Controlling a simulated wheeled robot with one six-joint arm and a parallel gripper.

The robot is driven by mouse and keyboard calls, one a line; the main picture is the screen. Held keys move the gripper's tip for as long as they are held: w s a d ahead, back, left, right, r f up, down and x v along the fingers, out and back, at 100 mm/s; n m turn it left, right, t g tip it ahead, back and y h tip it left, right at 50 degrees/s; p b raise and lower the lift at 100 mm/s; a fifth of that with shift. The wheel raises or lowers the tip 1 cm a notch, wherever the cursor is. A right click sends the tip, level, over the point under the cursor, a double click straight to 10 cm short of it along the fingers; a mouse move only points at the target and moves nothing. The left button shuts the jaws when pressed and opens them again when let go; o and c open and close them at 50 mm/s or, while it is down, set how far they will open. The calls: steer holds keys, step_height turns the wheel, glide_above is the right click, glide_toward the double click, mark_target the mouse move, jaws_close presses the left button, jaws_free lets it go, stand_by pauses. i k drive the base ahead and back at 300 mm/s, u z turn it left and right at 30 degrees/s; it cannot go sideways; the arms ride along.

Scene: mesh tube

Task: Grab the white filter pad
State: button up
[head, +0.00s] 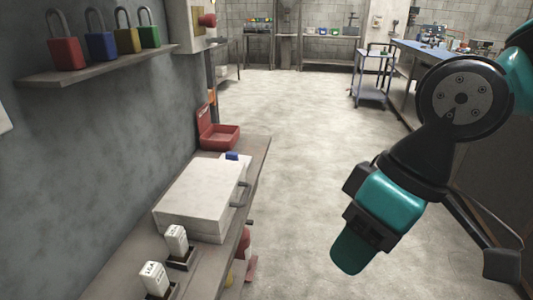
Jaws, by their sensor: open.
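I cannot pick out a white filter pad for certain. A wide white box or slab (200,195) with grey handles on its right side lies on the shelf at the lower left. A sliver of something white (3,115) is cut off at the left edge, too little to identify. My gripper (427,258) hangs at the lower right on my teal and black arm, open, with nothing seen in it. It is over the floor, well to the right of the shelf and clear of everything on it.
Two small white labelled blocks (176,241) stand in dark holders near the shelf's front. An open red case (218,137) sits at its far end. Several coloured padlocks (101,44) stand on a wall ledge. The concrete floor (300,150) between shelf and arm is clear. A cart (372,78) stands farther back.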

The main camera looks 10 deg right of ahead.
mark_target(230, 155)
steer(key=z, duration=0.65)
steer(key=i, duration=1.25)
steer(key=u, duration=0.75)
steer(key=i, duration=0.5)
steer(key=u, duration=0.5)
